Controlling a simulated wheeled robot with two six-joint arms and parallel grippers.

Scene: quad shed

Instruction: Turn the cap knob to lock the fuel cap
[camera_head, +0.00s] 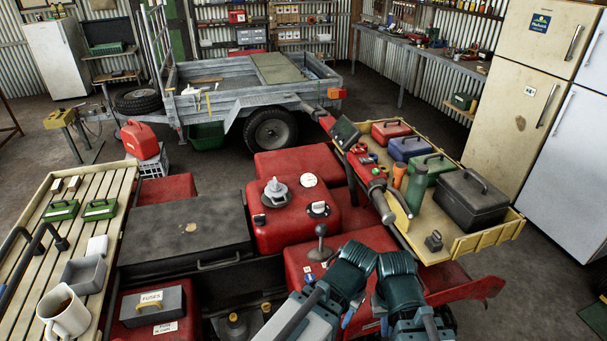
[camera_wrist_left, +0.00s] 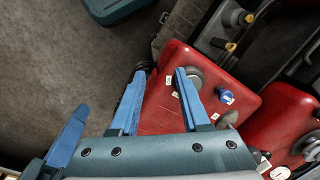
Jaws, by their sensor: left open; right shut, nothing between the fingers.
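A grey round cap with a raised knob (camera_head: 276,190) sits on top of the red tank (camera_head: 268,232) in the head view, clear of both grippers. My left gripper (camera_wrist_left: 160,72) is open and empty over a red box (camera_wrist_left: 165,108) in its wrist view. On that box are a grey round cap (camera_wrist_left: 192,82), partly behind one finger, and a small blue knob (camera_wrist_left: 224,95). I cannot tell whether the fingers touch the box. My right gripper (camera_head: 385,322) is shut and empty at the lower right, beside the left one.
A second knob (camera_head: 318,208) and a lever (camera_head: 320,238) stand near the tank. A wooden tray (camera_head: 458,235) with toolboxes lies to the right, a slatted bench (camera_head: 98,228) to the left. A flat black panel (camera_head: 190,240) lies left of the tank.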

